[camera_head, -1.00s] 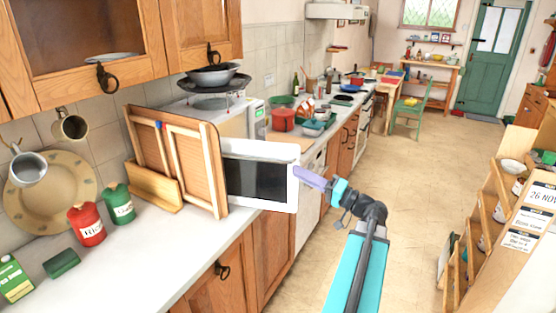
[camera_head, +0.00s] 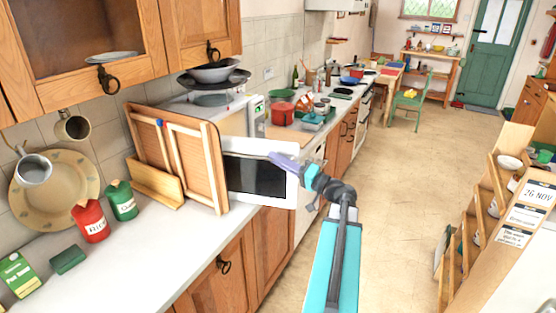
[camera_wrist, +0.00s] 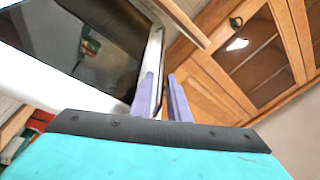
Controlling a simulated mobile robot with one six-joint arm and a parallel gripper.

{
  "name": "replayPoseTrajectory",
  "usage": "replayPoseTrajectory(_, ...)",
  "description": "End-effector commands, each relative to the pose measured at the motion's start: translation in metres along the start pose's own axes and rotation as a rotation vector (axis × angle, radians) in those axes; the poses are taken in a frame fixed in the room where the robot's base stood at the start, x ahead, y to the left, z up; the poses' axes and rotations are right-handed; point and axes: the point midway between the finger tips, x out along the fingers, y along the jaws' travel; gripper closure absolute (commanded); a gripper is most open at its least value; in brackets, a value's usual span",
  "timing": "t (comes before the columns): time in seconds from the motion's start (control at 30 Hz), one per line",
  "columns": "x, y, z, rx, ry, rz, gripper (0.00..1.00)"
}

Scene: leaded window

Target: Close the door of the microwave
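The white microwave (camera_head: 234,123) stands on the counter behind wooden boards, its control panel facing right. Its door (camera_head: 255,177), a white frame around a dark pane, stands open and swung out over the counter's front edge. My gripper (camera_head: 282,160) is at the door's upper right corner, overlapping it in the head view. In the wrist view the two purple fingers of my gripper (camera_wrist: 162,98) are apart, and the edge of the door (camera_wrist: 152,62) runs down towards the gap between them. I cannot tell whether they touch it.
Wooden boards in a rack (camera_head: 196,160) stand close to the left of the door. Pans (camera_head: 214,75) sit on top of the microwave. A wooden shelf unit (camera_head: 500,215) stands at the right. The floor (camera_head: 400,170) between is clear.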

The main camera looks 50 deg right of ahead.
Motion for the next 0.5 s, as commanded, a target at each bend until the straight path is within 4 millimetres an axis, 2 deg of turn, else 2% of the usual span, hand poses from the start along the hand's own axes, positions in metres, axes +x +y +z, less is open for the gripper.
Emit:
replayPoseTrajectory(0.1,0.0,0.0,0.0002,0.0,0.0,0.0,0.85)
replayPoseTrajectory(0.2,0.0001,0.0,0.0003,0.0,-0.001,0.0,1.0)
replayPoseTrajectory(0.5,0.0003,-0.0001,0.0006,0.001,-0.001,0.0,1.0)
